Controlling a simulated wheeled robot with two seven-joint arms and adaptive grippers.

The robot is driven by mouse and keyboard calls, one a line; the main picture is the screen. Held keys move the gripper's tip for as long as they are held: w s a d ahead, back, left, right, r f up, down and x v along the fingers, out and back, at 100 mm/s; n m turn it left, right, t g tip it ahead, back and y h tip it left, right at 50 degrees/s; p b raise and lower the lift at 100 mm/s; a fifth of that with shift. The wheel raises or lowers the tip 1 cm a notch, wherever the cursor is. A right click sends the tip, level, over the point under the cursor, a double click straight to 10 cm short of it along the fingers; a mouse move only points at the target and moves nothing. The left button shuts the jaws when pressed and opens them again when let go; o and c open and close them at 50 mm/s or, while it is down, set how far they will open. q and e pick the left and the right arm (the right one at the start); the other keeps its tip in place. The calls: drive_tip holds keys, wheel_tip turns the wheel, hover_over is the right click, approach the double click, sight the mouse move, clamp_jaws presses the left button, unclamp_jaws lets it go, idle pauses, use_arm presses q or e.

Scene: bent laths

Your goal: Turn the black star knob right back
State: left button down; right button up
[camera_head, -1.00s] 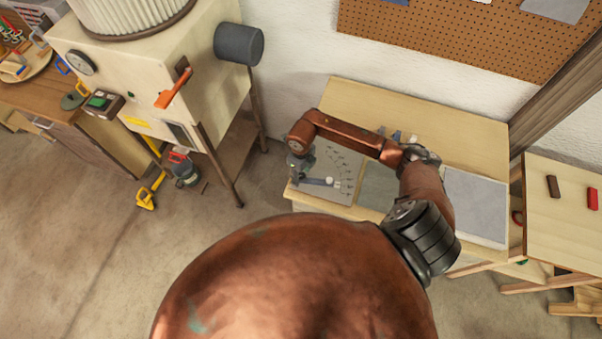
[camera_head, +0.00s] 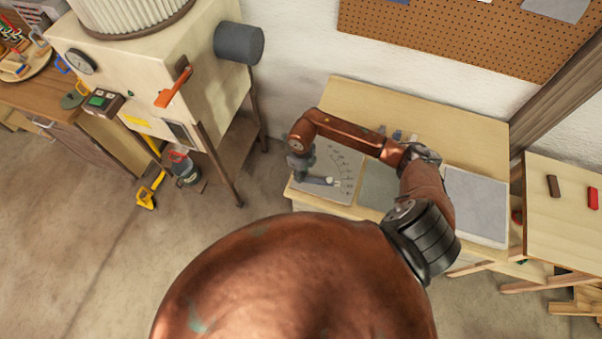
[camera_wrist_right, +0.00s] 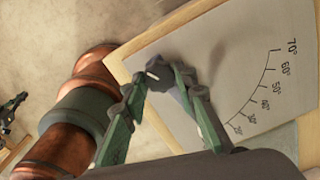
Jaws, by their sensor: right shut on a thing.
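My right gripper (camera_head: 299,177) is at the left end of a pale board (camera_head: 349,165) on the bench, at one end of a grey bar (camera_head: 319,181). In the right wrist view, my right gripper (camera_wrist_right: 160,88) has its two green fingers on either side of a dark knob (camera_wrist_right: 159,77) and is shut on it. The fingers cover much of the knob, so its star shape is hard to make out. The board (camera_wrist_right: 222,62) shows an angle scale with marks up to 70°. A small dark green jointed shape at the far left of this view may be my left gripper.
A grey sheet (camera_head: 476,205) lies on the right of the bench (camera_head: 430,117). A side table (camera_head: 570,215) holds a brown and a red block. A cream machine (camera_head: 165,75) stands to the left, with floor between it and the bench.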

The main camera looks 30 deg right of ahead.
drive_tip(key=shift+w+f+n+b, duration=0.1)
drive_tip(key=shift+f+n+b, duration=0.05)
drive_tip(key=shift+n+b, duration=0.6)
drive_tip(key=n+b, duration=0.9)
drive_tip(key=b, duration=0.2)
drive_tip(key=shift+f+b, duration=0.15)
drive_tip(key=shift+b, duration=0.25)
drive_tip(key=n+b, duration=1.2)
drive_tip(key=n, duration=0.1)
drive_tip(key=shift+n+b, duration=0.35)
drive_tip(key=shift+b, duration=0.05)
use_arm(q)
drive_tip(key=s+f+b, duration=0.1)
drive_tip(key=s+f, duration=0.1)
drive_tip(key=f, duration=1.2)
drive_tip(key=s+f+g+b, duration=0.1)
drive_tip(key=s+f, duration=0.1)
drive_tip(key=f, duration=1.2)
drive_tip(key=shift+s+f, duration=0.15)
drive_tip(key=shift+s, duration=0.25)
use_arm(e)
drive_tip(key=shift+n, duration=1.4)
drive_tip(key=shift+s+r, duration=0.2)
drive_tip(key=shift+r, duration=0.05)
drive_tip(key=o, duration=1.2)
drive_tip(key=shift+c, duration=0.2)
drive_tip(key=shift+w, duration=0.1)
